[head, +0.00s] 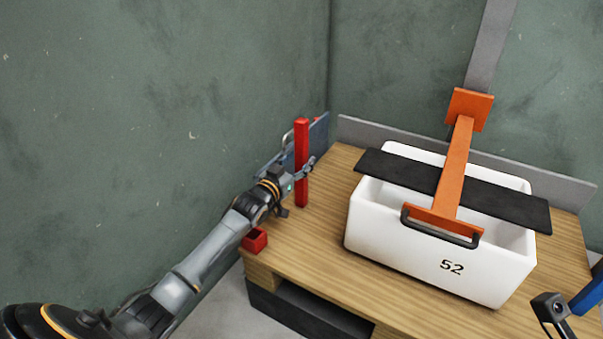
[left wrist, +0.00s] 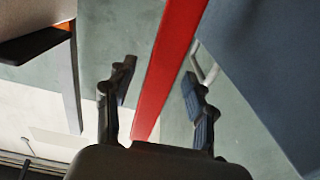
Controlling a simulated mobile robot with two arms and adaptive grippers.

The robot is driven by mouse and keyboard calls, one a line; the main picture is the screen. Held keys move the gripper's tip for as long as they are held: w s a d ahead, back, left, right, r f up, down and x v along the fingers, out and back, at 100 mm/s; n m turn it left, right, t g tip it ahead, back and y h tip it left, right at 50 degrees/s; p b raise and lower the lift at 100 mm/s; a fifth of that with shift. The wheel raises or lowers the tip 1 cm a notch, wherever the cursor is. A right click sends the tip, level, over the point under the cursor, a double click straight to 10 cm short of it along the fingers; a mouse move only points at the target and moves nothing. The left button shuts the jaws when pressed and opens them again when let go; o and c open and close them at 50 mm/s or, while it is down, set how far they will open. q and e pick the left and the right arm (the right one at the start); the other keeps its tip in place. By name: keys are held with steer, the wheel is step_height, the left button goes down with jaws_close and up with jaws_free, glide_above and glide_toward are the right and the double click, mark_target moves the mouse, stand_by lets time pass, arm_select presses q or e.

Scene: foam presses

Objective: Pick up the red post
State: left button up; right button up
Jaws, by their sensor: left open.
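The red post (head: 302,140) stands upright near the left back part of the wooden pallet top. My left gripper (head: 307,168) is at about the middle of the post's height. In the left wrist view the red post (left wrist: 168,65) runs between the two spread fingers of the left gripper (left wrist: 157,95). The fingers are open, and gaps show between them and the post.
A blue-grey panel (head: 318,135) with a grey handle stands close behind the post. A small red block (head: 255,240) sits at the pallet's (head: 300,262) left corner. A white tub (head: 400,240) under an orange press (head: 456,165) and black bar (head: 400,172) stands right.

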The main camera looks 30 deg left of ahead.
arm_select(q)
steer(key=shift+w, duration=0.95)
jaws_close()
steer(key=shift+r, duration=0.1)
